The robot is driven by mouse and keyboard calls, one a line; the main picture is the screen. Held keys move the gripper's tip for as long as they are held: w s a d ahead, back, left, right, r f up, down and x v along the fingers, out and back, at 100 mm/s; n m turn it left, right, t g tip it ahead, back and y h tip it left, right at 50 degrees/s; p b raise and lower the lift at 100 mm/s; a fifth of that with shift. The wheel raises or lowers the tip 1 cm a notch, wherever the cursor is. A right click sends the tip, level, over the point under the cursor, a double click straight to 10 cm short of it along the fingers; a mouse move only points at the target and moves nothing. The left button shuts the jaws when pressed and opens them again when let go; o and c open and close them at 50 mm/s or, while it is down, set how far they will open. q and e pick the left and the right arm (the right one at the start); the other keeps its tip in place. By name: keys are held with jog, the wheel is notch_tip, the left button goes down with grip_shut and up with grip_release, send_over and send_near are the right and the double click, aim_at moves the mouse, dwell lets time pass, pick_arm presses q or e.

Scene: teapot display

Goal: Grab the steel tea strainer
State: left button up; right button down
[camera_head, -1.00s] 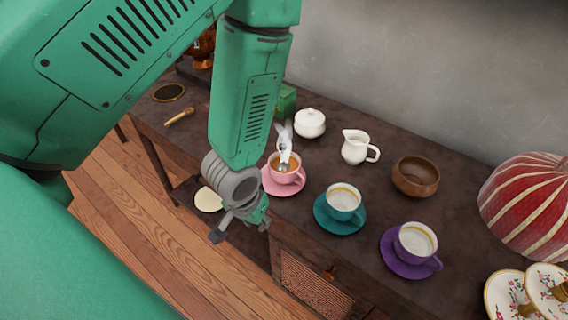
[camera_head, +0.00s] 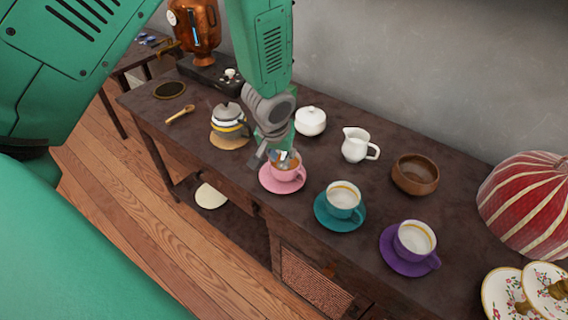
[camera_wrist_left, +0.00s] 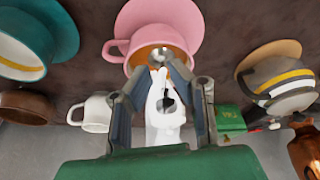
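My left gripper (camera_head: 272,158) points down at the cup's back-left rim. In the left wrist view its fingers (camera_wrist_left: 158,76) are apart, one on each side of the strainer's upright part. I cannot tell whether they touch it. My right gripper is out of view.
A banded teapot (camera_head: 227,114) stands left of my gripper. A white lidded bowl (camera_head: 311,122) and white jug (camera_head: 356,146) stand behind the cup. A teal cup (camera_head: 343,199) is close on the right. A green box (camera_wrist_left: 230,119) is beside my fingers. The table's front edge is near.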

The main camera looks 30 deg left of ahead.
aim_at(284, 155)
pick_arm(q)
jog(key=shift+w+a, duration=0.25)
jog(key=shift+w, duration=0.75)
jog(key=x, duration=0.2)
jog(key=shift+f, duration=0.25)
jog(key=shift+w+a+f, duration=0.1)
jog(key=shift+w+f, duration=0.1)
jog(key=shift+f, duration=0.15)
grip_shut()
jog(key=shift+r, duration=0.1)
